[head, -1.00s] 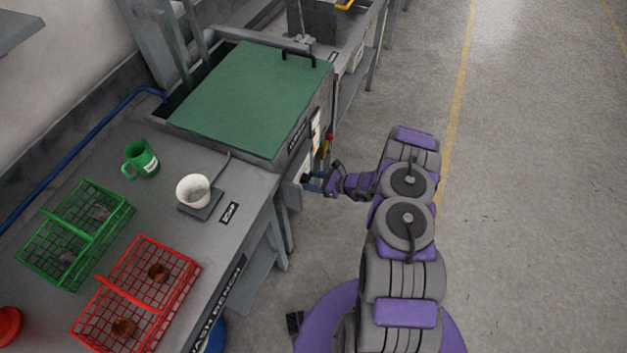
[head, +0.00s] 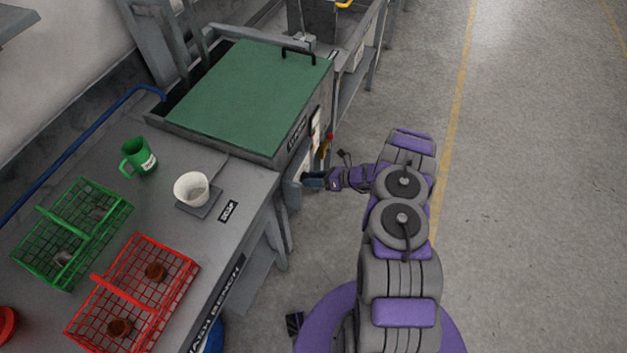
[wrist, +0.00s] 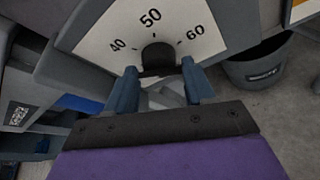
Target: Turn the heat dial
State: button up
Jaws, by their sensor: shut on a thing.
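The heat dial (wrist: 159,56) is a dark rounded knob on a pale plate (wrist: 95,35) marked 40, 50 and 60 in the wrist view. The 50 is directly above the knob. My gripper (wrist: 160,80) has its two blue fingers on either side of the knob's lower part and is shut on it. In the head view my gripper (head: 312,179) is at the front of the green-lidded machine (head: 250,95), low on its near right side. The dial itself is hidden there, and its pointer cannot be made out.
A grey bin (wrist: 258,70) stands on the floor. Floor to the right is clear.

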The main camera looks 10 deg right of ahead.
jog(key=shift+w+d+f+m+g+y+b, duration=0.15)
jog(key=shift+m+g+y+b, duration=0.3)
jog(key=shift+m, duration=0.65)
jog(key=shift+w+d+m+g+y+b, duration=0.1)
jog(key=shift+m+g+y+b, duration=0.15)
jog(key=shift+m+y+b, duration=0.65)
jog(key=shift+m+p, duration=0.3)
jog(key=shift+p, duration=0.05)
jog(key=o, duration=0.8)
jog(key=shift+w+f, duration=0.1)
jog(key=shift+o, duration=1.2)
jog(key=p+v, duration=0.2)
jog(key=v, duration=1.5)
jog(key=shift+d+p, duration=0.25)
jog(key=shift+p, duration=0.15)
